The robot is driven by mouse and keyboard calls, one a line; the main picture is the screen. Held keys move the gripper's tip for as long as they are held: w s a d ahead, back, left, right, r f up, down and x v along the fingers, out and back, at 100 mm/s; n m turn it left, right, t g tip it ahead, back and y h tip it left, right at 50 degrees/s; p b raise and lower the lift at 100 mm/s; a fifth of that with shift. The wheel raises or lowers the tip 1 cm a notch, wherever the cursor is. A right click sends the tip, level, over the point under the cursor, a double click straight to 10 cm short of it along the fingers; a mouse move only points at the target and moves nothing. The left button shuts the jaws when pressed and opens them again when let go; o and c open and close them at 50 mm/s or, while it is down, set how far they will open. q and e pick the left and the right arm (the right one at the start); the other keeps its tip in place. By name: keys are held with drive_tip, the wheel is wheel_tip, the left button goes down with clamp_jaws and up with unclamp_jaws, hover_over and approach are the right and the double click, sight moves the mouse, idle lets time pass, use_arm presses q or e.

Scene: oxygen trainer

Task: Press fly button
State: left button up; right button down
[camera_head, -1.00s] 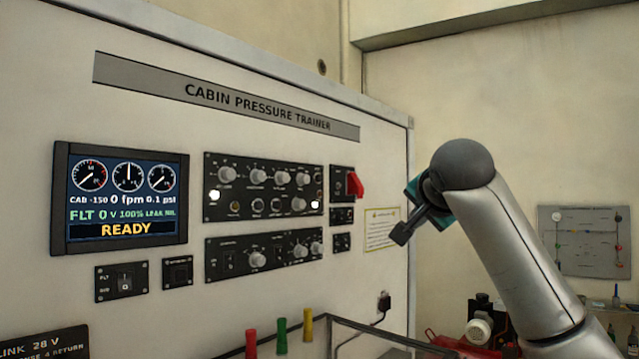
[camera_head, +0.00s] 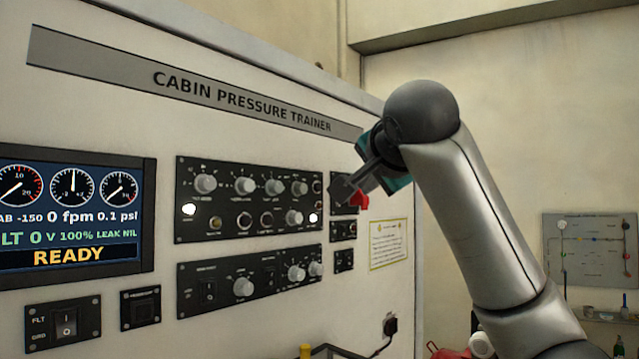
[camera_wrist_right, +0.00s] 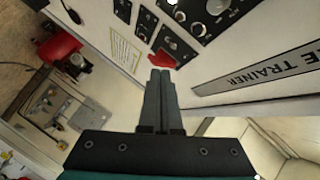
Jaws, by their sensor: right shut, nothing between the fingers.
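The cabin pressure trainer panel (camera_head: 130,120) fills the left of the head view. No label reading "fly" is legible; a rocker switch marked FLT and GRD (camera_head: 66,322) and a small dark button module (camera_head: 141,309) sit below the screen (camera_head: 80,215). My right gripper (camera_head: 345,190) is shut and empty, in front of the small module with a red switch cover (camera_head: 360,201), partly hiding it. In the right wrist view its closed fingertips (camera_wrist_right: 161,76) are close to the red cover (camera_wrist_right: 161,60); contact cannot be told. My left gripper is out of view.
Two knob panels, an upper (camera_head: 250,198) and a lower (camera_head: 247,281), lie left of my gripper. Small modules (camera_head: 343,231) sit below the red cover, near a yellow-edged notice (camera_head: 389,243). A plug with a cable (camera_head: 390,326) is lower down.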

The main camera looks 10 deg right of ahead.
sight(318, 187)
use_arm(q)
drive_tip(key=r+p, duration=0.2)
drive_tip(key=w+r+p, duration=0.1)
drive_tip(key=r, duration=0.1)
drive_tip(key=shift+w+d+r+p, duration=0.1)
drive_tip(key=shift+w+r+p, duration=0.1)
drive_tip(key=shift+p, duration=0.15)
use_arm(e)
drive_tip(key=w+a, duration=0.4)
drive_tip(key=w, duration=0.1)
drive_tip(key=shift+w+a, duration=0.15)
drive_tip(key=shift+w, duration=0.2)
idle(1.1)
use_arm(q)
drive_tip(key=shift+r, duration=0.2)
use_arm(e)
drive_tip(key=shift+w+a, duration=0.3)
